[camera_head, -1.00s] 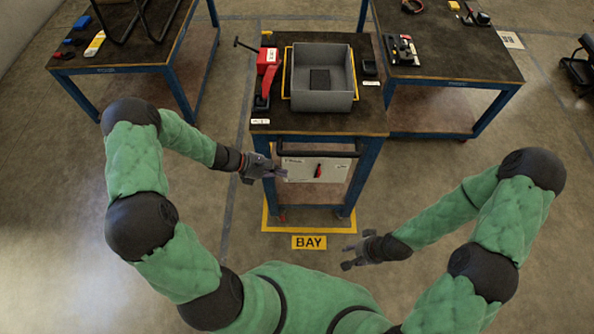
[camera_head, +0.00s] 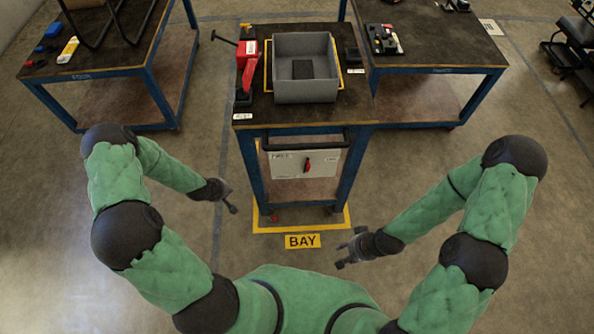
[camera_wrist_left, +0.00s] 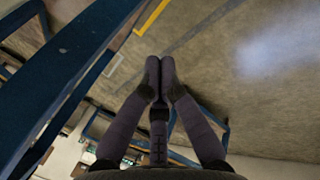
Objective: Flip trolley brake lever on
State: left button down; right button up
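The trolley (camera_head: 350,112) stands in the middle of the head view, with a dark top and blue legs. A pale panel (camera_head: 285,166) on its near side carries a small red lever (camera_head: 307,164), which looks roughly upright. I cannot tell its exact setting. My left gripper (camera_head: 232,207) is left of the trolley's near left leg, apart from the panel and lever. In the left wrist view its fingertips (camera_wrist_left: 160,68) meet with nothing between them. My right gripper (camera_head: 341,256) is in front of the trolley to the right, its fingers spread and empty.
On the trolley are a grey open box (camera_head: 305,92) and a red tool (camera_head: 246,66). A yellow floor outline surrounds the legs, with a BAY sign (camera_head: 302,241) in front. Other tables stand at left (camera_head: 110,62) and right (camera_head: 440,60).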

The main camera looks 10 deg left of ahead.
pick_arm(q)
jog(key=w+d+r+m+t+h+b, duration=0.3)
jog(key=w+d+r+m+t, duration=0.1)
jog(key=w+d+t, duration=0.15)
jog(key=s+d+r+m+t+h+b, duration=0.1)
jog(key=s+d+r+m+t+h, duration=0.1)
jog(key=d+r+h, duration=0.4)
jog(key=s+d+m+h, duration=0.1)
jog(key=d, duration=0.2)
jog(key=shift+s+r, duration=0.25)
jog(key=shift+s, duration=0.05)
jog(key=b, duration=0.3)
send_near(307, 164)
jog(key=w+f, duration=0.1)
jog(key=w, duration=0.3)
jog(key=shift+w+d+f+b, duration=0.15)
jog(key=shift+d+b, duration=0.15)
jog(key=shift+d, duration=0.3)
jog(key=shift+w+d+f+b, duration=0.1)
jog(key=shift+w+d+b, duration=0.15)
jog(key=shift+d, duration=0.85)
